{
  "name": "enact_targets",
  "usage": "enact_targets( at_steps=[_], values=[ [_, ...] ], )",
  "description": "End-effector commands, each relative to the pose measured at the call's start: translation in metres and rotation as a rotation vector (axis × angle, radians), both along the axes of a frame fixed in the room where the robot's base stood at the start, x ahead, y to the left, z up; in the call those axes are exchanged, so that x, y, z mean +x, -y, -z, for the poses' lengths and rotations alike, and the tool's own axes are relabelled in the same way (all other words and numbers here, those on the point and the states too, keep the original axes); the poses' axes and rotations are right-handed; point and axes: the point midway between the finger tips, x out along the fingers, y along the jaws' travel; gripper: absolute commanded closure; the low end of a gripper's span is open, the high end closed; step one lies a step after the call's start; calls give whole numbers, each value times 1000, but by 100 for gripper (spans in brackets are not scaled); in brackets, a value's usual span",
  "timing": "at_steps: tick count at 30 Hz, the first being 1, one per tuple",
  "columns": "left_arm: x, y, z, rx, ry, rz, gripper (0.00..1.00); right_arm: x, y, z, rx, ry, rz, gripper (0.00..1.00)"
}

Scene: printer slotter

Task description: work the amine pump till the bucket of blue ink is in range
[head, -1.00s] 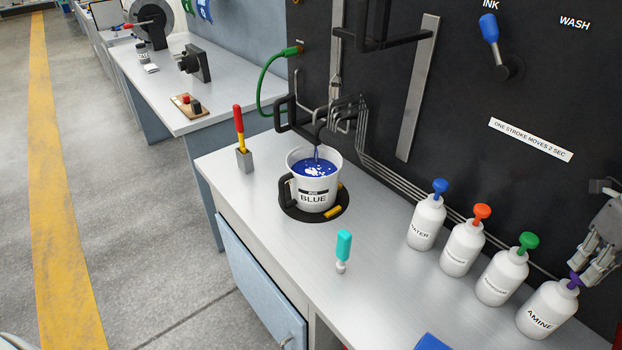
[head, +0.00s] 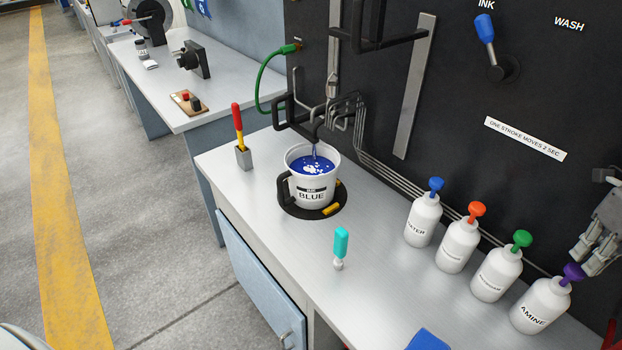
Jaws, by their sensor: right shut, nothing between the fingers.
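The white amine pump bottle (head: 540,306) with a purple knob (head: 572,272) stands upright at the right end of a row of bottles on the steel bench. My right gripper (head: 584,262) is shut and empty, at the right edge just above and beside the purple knob. I cannot tell whether it touches the knob. The white bucket of blue ink (head: 313,186) stands on a round black base (head: 338,207), with blue ink and pale flecks inside and a thin spout above it. My left gripper is not in view.
White bottles with blue (head: 423,220), orange (head: 458,246) and green (head: 496,273) knobs stand left of the amine one. A teal-handled tool (head: 340,248) stands on the open bench front. A red-and-yellow-handled tool sits in a grey holder (head: 243,157). A black panel (head: 450,130) rises behind.

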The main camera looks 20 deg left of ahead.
Motion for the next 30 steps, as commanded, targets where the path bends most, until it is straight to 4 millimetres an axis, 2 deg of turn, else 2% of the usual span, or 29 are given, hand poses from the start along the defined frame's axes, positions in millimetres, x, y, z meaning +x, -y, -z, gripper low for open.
enact_targets(
  at_steps=[30],
  values=[
    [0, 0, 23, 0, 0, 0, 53, 0, 0, 34, -1, -3, 0, 100]
  ],
)
